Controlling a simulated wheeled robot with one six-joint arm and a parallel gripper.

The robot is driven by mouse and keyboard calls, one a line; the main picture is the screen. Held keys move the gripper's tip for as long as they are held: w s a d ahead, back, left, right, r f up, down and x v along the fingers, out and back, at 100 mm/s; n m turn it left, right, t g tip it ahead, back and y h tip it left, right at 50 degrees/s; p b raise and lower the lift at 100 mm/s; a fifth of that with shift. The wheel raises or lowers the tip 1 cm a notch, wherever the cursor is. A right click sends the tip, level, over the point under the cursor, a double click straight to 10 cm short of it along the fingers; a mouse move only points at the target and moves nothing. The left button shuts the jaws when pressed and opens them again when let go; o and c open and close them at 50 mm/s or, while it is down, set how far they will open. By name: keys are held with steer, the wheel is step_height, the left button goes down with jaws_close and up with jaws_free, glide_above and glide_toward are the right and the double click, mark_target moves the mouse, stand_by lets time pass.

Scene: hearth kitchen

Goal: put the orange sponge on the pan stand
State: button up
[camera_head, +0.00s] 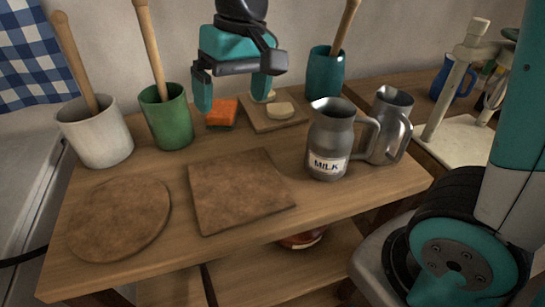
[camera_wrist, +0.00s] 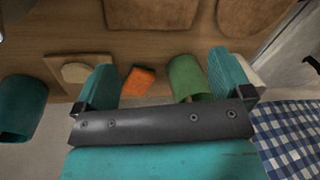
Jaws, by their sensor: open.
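The orange sponge (camera_head: 221,112) lies on the wooden table near the back, between the green pot and a small board. My gripper (camera_head: 232,98) is open and empty, above and near the sponge, pointing down. In the wrist view the sponge (camera_wrist: 138,82) shows between the two fingers (camera_wrist: 163,72), closer to the left one, with a gap to both. A square brown mat (camera_head: 240,188) and a round brown mat (camera_head: 120,218) lie flat and bare at the front. I cannot tell which of them is the pan stand.
A green pot (camera_head: 166,118) and a white pot (camera_head: 96,132) with wooden handles stand left of the sponge. A small board (camera_head: 262,122) holding pale pieces lies right. A teal pot (camera_head: 325,74), a MILK jug (camera_head: 329,140) and another metal jug (camera_head: 388,128) stand farther right.

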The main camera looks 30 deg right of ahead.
steer(key=s+f+n+y, duration=0.1)
steer(key=s+n, duration=0.1)
steer(key=s, duration=0.5)
steer(key=s+a+f+n+y, duration=0.1)
steer(key=s+n, duration=0.2)
steer(key=s, duration=0.5)
steer(key=shift+s+a+f, duration=0.25)
steer(key=shift+f, duration=0.1)
